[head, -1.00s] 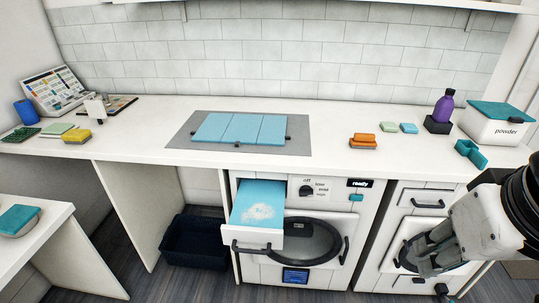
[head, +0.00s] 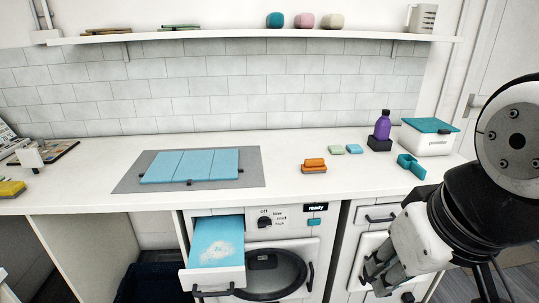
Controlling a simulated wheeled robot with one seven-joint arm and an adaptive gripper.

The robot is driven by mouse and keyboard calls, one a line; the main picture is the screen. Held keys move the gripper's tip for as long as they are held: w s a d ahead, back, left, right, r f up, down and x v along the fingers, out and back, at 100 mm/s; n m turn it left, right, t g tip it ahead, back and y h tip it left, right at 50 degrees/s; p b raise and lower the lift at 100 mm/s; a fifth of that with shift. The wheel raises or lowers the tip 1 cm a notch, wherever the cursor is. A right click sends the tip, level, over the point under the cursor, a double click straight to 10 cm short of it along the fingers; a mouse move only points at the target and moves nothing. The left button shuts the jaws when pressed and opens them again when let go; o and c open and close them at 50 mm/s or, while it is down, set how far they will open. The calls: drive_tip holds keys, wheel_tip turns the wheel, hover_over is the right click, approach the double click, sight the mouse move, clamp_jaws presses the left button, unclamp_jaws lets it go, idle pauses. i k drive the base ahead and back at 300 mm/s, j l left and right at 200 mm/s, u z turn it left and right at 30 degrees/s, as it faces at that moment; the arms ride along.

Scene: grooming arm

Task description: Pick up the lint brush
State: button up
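I cannot tell for sure which item is the lint brush. An orange brush-like block (head: 314,166) with a darker lower part sits on the white counter, right of the blue panels. A yellow block (head: 11,188) with a grey base lies at the counter's far left, partly cut off by the picture edge. My gripper (head: 378,277) hangs at the lower right, in front of the cabinet and below the counter top. It is well apart from both blocks. Nothing shows in it, but its fingers are too small and overlapped to read.
The counter (head: 285,180) also bears blue panels on a grey mat (head: 252,178), a purple bottle (head: 382,125), a powder box (head: 428,137), a teal holder (head: 411,167) and small soap-like blocks (head: 353,149). An open washer drawer (head: 215,278) sticks out below. A shelf (head: 250,38) runs above.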

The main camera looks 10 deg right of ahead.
sight(311, 166)
drive_tip(key=i+z, duration=0.3)
drive_tip(key=i, duration=0.5)
drive_tip(key=i+z, duration=0.3)
drive_tip(key=i, duration=0.5)
